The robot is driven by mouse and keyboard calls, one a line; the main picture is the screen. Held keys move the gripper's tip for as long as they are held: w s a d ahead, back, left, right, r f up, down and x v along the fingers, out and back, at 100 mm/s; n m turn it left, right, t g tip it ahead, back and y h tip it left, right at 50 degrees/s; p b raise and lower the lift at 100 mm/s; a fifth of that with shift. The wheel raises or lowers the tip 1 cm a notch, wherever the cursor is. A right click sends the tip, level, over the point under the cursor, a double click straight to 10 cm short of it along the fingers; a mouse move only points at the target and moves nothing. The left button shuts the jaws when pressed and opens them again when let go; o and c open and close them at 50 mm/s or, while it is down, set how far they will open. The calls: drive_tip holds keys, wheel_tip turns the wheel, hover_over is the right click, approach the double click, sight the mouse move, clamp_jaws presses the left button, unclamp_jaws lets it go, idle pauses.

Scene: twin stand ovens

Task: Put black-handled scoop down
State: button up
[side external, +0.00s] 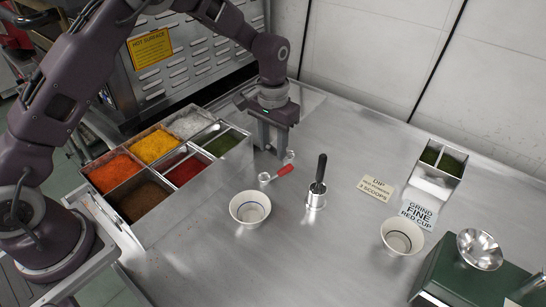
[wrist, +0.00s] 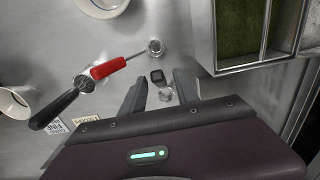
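My gripper (side external: 268,152) points straight down, low over the table beside the spice bins. In the wrist view its two fingers (wrist: 160,85) stand apart. A red-handled scoop (side external: 284,170) lies on the table just in front of the gripper.
A metal cup (side external: 316,201) with an upright black-handled tool (side external: 319,175) stands to the right. White bowls stand in front (side external: 250,222) and farther right (side external: 401,237). Spice bins (side external: 196,180) border the left.

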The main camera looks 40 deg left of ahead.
wheel_tip(320, 180, up, 8)
drive_tip(key=shift+f, duration=0.15)
drive_tip(key=s+a+r+t, duration=0.3)
drive_tip(key=s+r, duration=1)
drive_tip(key=r, duration=0.1)
drive_tip(key=s+a+t, duration=0.2)
drive_tip(key=s, duration=1.6)
drive_tip(key=shift+s+t, duration=0.3)
drive_tip(key=shift+o, duration=0.4)
drive_tip(key=shift+w, duration=0.15)
